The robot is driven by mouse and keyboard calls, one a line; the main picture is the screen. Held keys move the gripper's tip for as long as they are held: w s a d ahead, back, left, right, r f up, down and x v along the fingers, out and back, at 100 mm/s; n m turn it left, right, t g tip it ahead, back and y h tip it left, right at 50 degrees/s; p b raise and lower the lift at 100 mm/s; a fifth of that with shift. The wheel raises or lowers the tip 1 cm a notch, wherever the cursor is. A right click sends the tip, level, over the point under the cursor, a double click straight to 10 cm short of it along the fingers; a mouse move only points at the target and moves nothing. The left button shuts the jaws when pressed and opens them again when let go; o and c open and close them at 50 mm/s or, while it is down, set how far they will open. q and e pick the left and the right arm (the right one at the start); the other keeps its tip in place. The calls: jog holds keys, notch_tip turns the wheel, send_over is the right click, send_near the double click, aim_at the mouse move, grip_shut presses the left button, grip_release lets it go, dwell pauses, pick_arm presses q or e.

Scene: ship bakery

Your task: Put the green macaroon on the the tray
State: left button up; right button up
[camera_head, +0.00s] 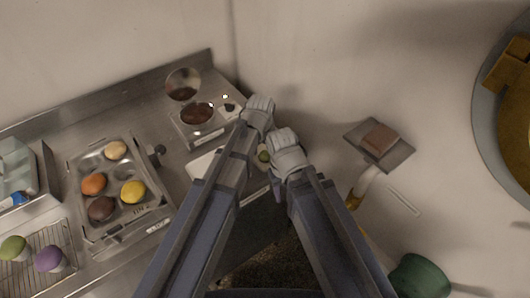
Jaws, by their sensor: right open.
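A green macaroon (14,248) rests on a wire rack (40,284) at the lower left, beside a purple one (50,259). A small green round thing (264,156) shows between my two arms, close to my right gripper; most of it is hidden and I cannot tell what it is. A metal tray (152,222) on the left counter holds cream, orange, yellow and brown macaroons in its hollows. My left gripper (262,104) is near the counter's right end; its jaws are too small to read. My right gripper (281,137) is lower and to its right, open.
A metal appliance (205,137) with dark round contents stands behind the tray. A pale flat piece (203,164) lies near my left arm. To the right are a dark square board (398,158) with a brown block, a green pot (418,277) and a large round vessel (486,110).

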aim_at(263, 158)
pick_arm(q)
jog(key=shift+r, duration=0.15)
pick_arm(e)
jog(key=shift+r, duration=0.1)
pick_arm(q)
notch_tip(263, 158, up, 12)
jog(key=s+p, duration=0.1)
jog(key=p, duration=1.1)
jog(key=shift+s+a, duration=0.2)
jog(key=shift+a, duration=0.1)
pick_arm(e)
notch_tip(263, 158, up, 12)
pick_arm(q)
jog(key=shift+a, duration=0.1)
